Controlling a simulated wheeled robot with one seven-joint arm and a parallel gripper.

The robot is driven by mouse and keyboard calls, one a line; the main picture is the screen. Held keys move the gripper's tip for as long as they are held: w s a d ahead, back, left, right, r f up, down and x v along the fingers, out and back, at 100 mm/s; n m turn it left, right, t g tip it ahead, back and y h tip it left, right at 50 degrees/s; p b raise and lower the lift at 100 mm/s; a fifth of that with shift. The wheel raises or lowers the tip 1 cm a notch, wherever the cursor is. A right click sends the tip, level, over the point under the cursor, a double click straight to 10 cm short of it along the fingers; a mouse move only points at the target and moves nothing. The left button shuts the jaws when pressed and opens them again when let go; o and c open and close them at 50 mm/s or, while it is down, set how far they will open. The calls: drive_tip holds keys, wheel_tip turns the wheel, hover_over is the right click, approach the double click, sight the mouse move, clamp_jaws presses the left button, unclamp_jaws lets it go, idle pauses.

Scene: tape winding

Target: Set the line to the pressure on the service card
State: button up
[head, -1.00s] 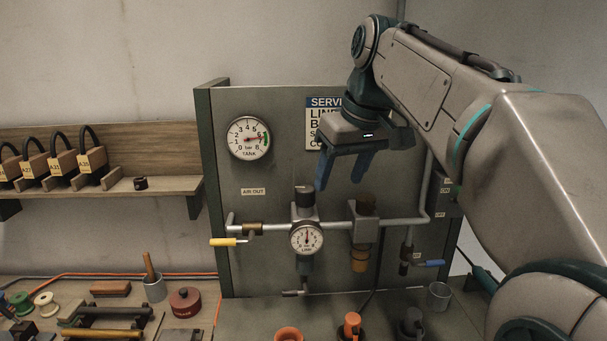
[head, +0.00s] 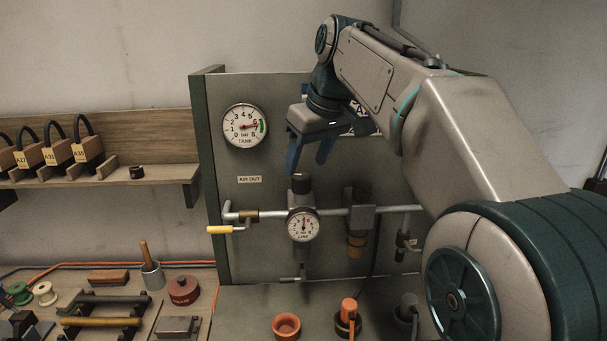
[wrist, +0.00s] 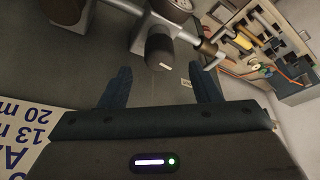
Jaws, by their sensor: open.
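My gripper (head: 308,156) is open and empty, fingers pointing down, just above the dark regulator knob (head: 301,184). In the wrist view the knob (wrist: 160,52) lies ahead, between and beyond the fingertips (wrist: 162,82). The line gauge (head: 303,226) sits below the knob, its needle pointing about straight up. The tank gauge (head: 245,126) is at the upper left of the panel, its needle pointing right. The service card is mostly hidden behind my arm; a corner with large upside-down lettering (wrist: 35,140) shows in the wrist view.
A yellow-handled valve (head: 226,229) is on the pipe left of the regulator. A filter with an amber bowl (head: 356,244) hangs to its right. Padlocks sit on the left shelf (head: 160,172).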

sight(301, 175)
drive_tip(key=shift+x, duration=1.9)
drive_tip(key=c, duration=1)
drive_tip(key=shift+a+m+t+h+p, duration=0.15)
drive_tip(key=shift+m+h, duration=0.25)
drive_tip(key=shift+m, duration=0.7)
drive_tip(key=shift+m+t+h+p, duration=0.15)
drive_tip(key=shift+m+h+p, duration=0.2)
drive_tip(key=shift+m, duration=0.75)
drive_tip(key=o, duration=1)
drive_tip(key=shift+r, duration=0.1)
